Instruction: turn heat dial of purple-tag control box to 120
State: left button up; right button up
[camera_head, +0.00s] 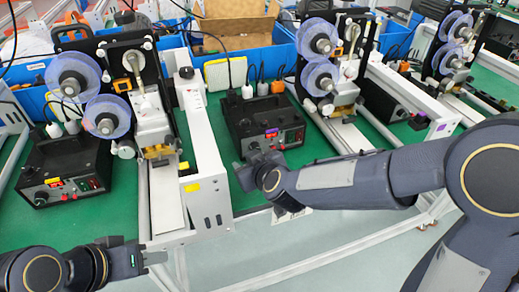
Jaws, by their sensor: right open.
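The purple-tag control box (240,112) is a black box on the green bench, in the middle of the head view. Its small purple tag (271,132) is on the front panel, with a red display area beside it. My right gripper (252,163) is open at the front left of this box, close to the panel. It covers the lower left of the panel, so the heat dial and its setting cannot be read. I cannot tell whether the fingers touch a dial. My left gripper (152,258) is low at the left, away from the box; its jaw state is unclear.
Blue bins (270,58) line the back. My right forearm spans the bench front.

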jog(key=s+d+n+t+h, duration=0.2)
jog(key=s, duration=0.1)
jog(key=shift+n+t+h, duration=0.4)
jog(key=shift+d+r+t+h, duration=0.25)
jog(key=shift+d+t+h, duration=0.05)
jog(key=shift+d+t, duration=0.1)
pick_arm(q)
jog(key=shift+w+d, duration=0.3)
jog(key=shift+w, duration=0.05)
pick_arm(e)
jog(key=x, duration=0.7)
jog(key=shift+w, duration=0.25)
jog(key=c, duration=1)
pick_arm(q)
jog(key=shift+f, duration=0.1)
